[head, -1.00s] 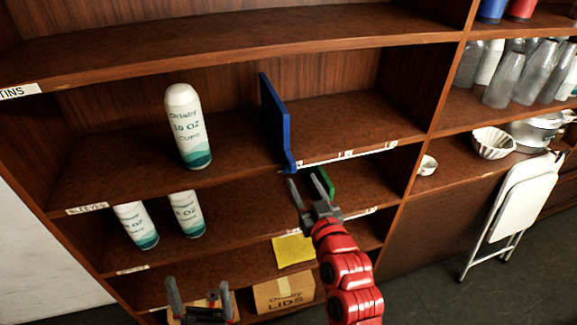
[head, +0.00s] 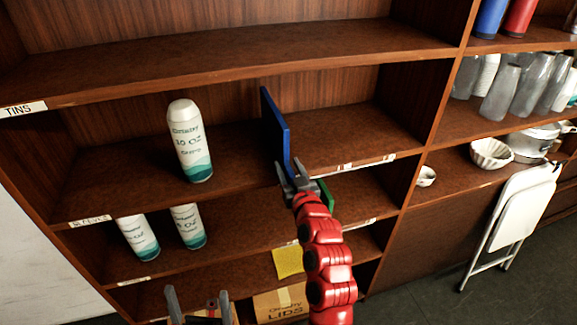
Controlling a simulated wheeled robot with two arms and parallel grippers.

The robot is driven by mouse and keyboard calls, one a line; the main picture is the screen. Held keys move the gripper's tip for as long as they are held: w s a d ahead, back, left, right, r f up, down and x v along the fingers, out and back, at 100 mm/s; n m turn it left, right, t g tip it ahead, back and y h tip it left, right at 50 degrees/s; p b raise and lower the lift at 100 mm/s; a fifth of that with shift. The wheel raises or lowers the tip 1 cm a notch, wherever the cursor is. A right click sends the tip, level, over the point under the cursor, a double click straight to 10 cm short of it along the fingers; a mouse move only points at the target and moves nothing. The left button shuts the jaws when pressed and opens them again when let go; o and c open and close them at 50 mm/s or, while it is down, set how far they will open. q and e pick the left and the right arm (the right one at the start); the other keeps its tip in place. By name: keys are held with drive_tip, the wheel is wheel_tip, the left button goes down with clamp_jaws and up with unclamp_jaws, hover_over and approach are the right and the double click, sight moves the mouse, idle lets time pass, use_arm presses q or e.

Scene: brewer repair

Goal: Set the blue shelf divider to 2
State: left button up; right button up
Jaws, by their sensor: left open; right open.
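The blue shelf divider (head: 273,128) stands upright on the middle shelf, to the right of a white-and-teal cup sleeve. A strip with markings (head: 352,164) runs along the shelf's front edge to the right of the divider; its marks are too small to read. My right gripper (head: 290,170) is open at the divider's lower front end, its fingers around or just in front of it; I cannot tell whether they touch it. The divider's foot is hidden by the gripper. My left gripper (head: 197,302) is open and empty, low at the bottom edge of the view.
The cup sleeve (head: 190,142) stands left of the divider. A green divider (head: 326,194) is on the shelf below, close to my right arm. Two sleeves stand lower left. A yellow note (head: 288,262) hangs below. The middle shelf is clear right of the divider.

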drive_tip(key=shift+c, duration=0.3)
clamp_jaws()
idle(1.1)
